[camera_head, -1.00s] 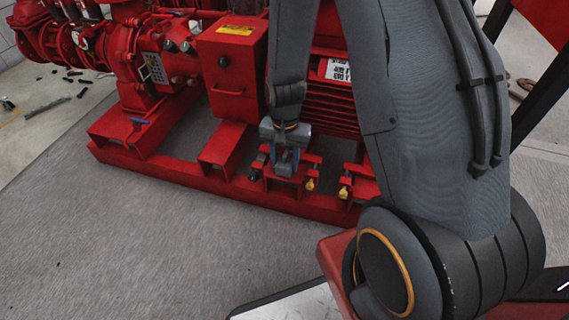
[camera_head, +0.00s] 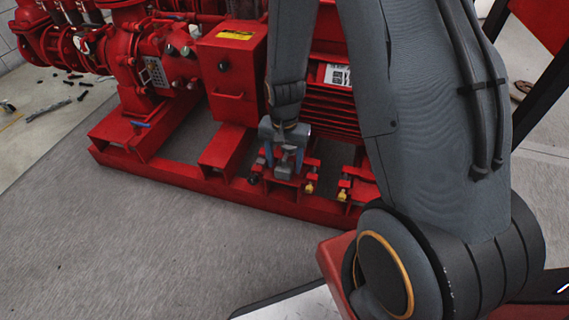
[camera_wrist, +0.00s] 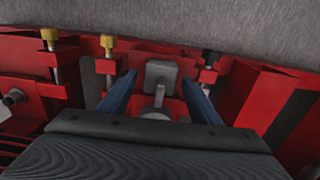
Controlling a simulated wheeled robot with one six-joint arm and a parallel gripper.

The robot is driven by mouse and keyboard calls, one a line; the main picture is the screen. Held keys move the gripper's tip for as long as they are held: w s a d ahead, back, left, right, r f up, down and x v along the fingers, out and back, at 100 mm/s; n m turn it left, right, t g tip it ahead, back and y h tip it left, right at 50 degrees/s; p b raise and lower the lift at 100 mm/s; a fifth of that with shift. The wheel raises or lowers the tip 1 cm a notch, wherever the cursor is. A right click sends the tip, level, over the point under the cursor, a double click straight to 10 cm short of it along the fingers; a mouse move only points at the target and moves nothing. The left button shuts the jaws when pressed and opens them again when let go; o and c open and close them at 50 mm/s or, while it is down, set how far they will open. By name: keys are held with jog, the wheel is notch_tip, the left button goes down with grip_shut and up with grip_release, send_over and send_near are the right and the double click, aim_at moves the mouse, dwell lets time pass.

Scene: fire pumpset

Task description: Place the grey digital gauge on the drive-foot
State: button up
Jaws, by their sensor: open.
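The grey digital gauge (camera_wrist: 161,75) sits on a red foot of the pumpset, taken to be the drive-foot (camera_wrist: 172,105), between the spread blue fingers of my gripper (camera_wrist: 163,88) in the wrist view. Gaps show between the gauge and both fingers. In the head view my gripper (camera_head: 284,163) is open just above the gauge (camera_head: 284,172), which stands on the red foot (camera_head: 282,187). The underside of the gauge is hidden, so its contact with the foot cannot be seen fully.
Yellow-topped bolts (camera_head: 309,188) and a black knob (camera_head: 253,179) stand close beside the foot. The red base rail (camera_head: 230,190) runs in front. The red control box (camera_head: 228,70) and finned motor stand behind. The grey floor (camera_head: 150,250) in front is clear.

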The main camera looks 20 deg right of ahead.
notch_tip(320, 180, up, 11)
jog(key=p, duration=0.5)
jog(key=s+a+r+n, duration=0.4)
jog(key=a+r, duration=0.5)
jog(key=s+a+r+n+y, duration=0.1)
jog(key=s+a+r+n, duration=0.4)
jog(key=s, duration=0.5)
jog(key=s+a+r+n, duration=0.4)
jog(key=s+a+r, duration=0.3)
jog(key=s+r, duration=0.2)
jog(key=shift+s+n+y, duration=0.4)
jog(key=shift+s, duration=0.7)
jog(key=d+r+m+p, duration=0.2)
jog(key=d+r+p, duration=0.5)
jog(key=p, duration=0.5)
jog(key=d+r+m+h+p, duration=0.1)
jog(key=d+r+m+p, duration=0.1)
jog(key=d+r+p, duration=0.5)
jog(key=d+r+m+p, duration=0.2)
jog(key=d+r+p, duration=0.4)
jog(key=r+p, duration=0.8)
jog(key=p, duration=0.4)
jog(key=shift+d+r+m+h+p, duration=0.2)
jog(key=shift+d+m+h+p, duration=0.1)
jog(key=shift+d+h+p, duration=0.1)
